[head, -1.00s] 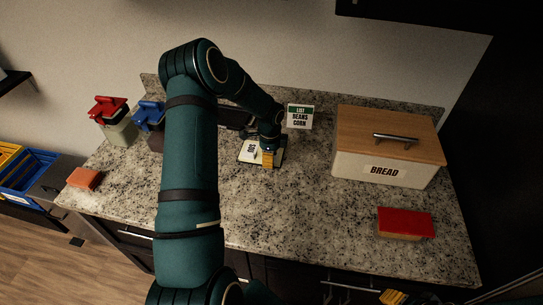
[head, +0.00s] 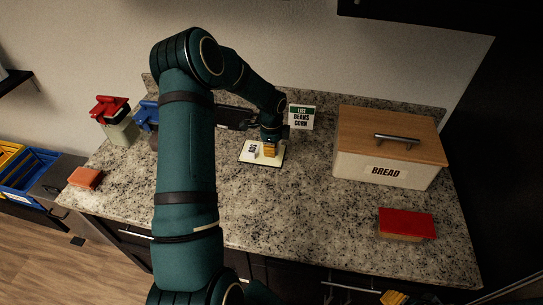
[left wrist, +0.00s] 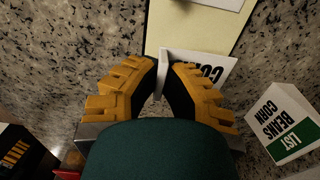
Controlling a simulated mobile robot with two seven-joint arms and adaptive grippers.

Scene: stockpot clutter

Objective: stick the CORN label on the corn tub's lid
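The white CORN label (left wrist: 215,68) shows in the left wrist view, its lettering partly hidden by a finger. A thin white tab (left wrist: 163,68) stands between my left fingertips. My left gripper (left wrist: 165,75) is closed on it; in the head view this gripper (head: 270,148) is over a cream sheet (head: 274,160). I cannot tell whether the label is clear of the sheet. A red-lidded tub (head: 121,132) and a blue-lidded one (head: 147,115) stand at the counter's left; neither's contents show. My right gripper (head: 394,298) shows only slightly at the bottom edge.
A list card (head: 302,117) reading BEANS and CORN stands behind the sheet. A bread box (head: 385,170) is at right, a red-topped block (head: 406,223) in front of it. An orange block (head: 85,177) lies at the left edge. The front middle counter is clear.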

